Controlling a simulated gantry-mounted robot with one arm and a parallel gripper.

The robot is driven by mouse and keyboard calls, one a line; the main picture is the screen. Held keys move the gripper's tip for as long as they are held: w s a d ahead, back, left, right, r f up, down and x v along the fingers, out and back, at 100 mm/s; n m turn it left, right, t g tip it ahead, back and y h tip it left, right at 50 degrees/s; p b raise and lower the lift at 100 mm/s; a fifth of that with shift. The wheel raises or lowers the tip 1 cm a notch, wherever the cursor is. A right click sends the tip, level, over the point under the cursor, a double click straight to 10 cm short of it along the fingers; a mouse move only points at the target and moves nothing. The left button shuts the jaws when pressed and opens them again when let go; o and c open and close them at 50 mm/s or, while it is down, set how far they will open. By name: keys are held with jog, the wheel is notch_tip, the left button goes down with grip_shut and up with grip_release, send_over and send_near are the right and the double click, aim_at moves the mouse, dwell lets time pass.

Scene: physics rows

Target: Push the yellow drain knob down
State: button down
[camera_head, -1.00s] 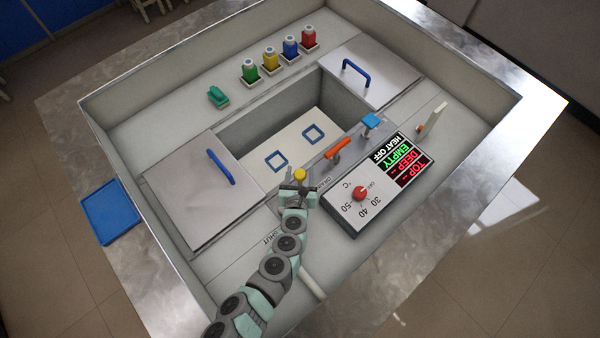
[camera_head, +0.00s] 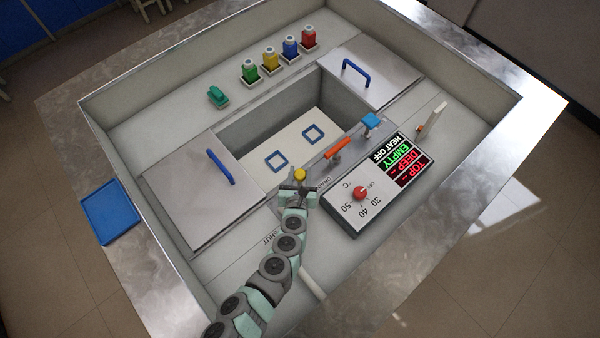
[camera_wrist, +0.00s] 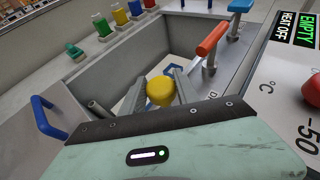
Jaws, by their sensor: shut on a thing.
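The yellow drain knob (camera_head: 300,174) stands at the near edge of the open basin, beside the "DRAIN" label. In the wrist view the knob (camera_wrist: 160,92) is a rounded yellow cap between the two fingers. My gripper (camera_head: 299,184) reaches it from the near side and is shut on it. In the wrist view my gripper (camera_wrist: 160,88) has one finger on each side of the knob. The knob's stem and lower part are hidden by the gripper body.
An orange lever (camera_head: 338,148) and a blue-topped tap (camera_head: 371,121) stand right of the knob. The control panel (camera_head: 375,185) with a red dial (camera_head: 360,193) lies close to the right. A lid with a blue handle (camera_head: 221,167) lies left. The basin (camera_head: 295,140) is empty.

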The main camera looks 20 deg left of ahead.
jog(key=shift+f, duration=0.1)
notch_tip(320, 180, down, 4)
jog(key=b, duration=0.4)
jog(key=shift+f, duration=0.25)
jog(key=shift+s, duration=0.1)
jog(key=c, duration=0.9)
grip_release()
jog(key=shift+r, duration=0.1)
jog(key=shift+v, duration=3.65)
jog(key=shift+d, duration=0.1)
